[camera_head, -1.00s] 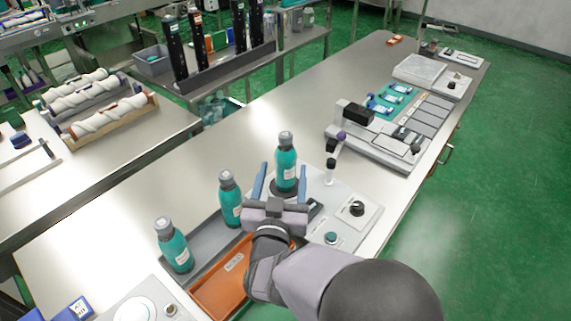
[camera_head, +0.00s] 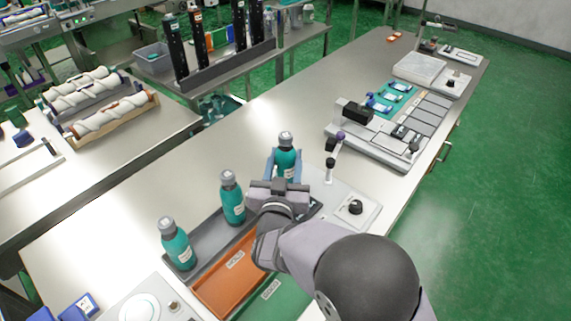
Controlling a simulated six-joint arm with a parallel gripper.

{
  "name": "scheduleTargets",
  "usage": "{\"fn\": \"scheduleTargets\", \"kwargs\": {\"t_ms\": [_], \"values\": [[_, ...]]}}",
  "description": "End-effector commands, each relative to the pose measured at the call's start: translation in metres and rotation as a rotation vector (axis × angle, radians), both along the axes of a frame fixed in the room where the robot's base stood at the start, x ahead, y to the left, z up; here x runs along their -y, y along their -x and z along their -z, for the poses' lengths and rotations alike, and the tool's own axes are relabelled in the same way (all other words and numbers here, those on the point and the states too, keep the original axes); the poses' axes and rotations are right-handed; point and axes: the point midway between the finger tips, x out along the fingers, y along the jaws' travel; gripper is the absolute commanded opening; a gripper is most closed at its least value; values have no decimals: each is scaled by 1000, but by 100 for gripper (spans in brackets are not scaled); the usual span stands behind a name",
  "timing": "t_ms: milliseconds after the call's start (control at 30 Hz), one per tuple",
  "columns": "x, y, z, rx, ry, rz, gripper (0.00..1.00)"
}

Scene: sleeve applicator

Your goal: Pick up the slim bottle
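Two similar teal bottles stand upright in the grey tray to the left: one nearer the gripper (camera_head: 232,201) and one further left (camera_head: 176,247). Which of the three counts as slim cannot be told by shape.
An orange tray (camera_head: 222,285) and a green tray (camera_head: 280,297) lie in front of the grey tray (camera_head: 208,243). A small post (camera_head: 330,168) and a black knob (camera_head: 355,207) are right of the gripper. The steel bench (camera_head: 240,130) is clear behind the bottles.

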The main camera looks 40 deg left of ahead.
Motion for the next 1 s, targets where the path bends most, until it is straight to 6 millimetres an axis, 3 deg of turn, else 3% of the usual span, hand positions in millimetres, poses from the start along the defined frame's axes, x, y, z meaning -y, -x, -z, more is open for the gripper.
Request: {"fn": "scheduleTargets", "kwargs": {"t_ms": [67,467,1000], "values": [[0,0,-1,2,-2,0,4],[0,0,-14,3,-6,1,5],[0,0,-94,3,-7,1,5]]}}
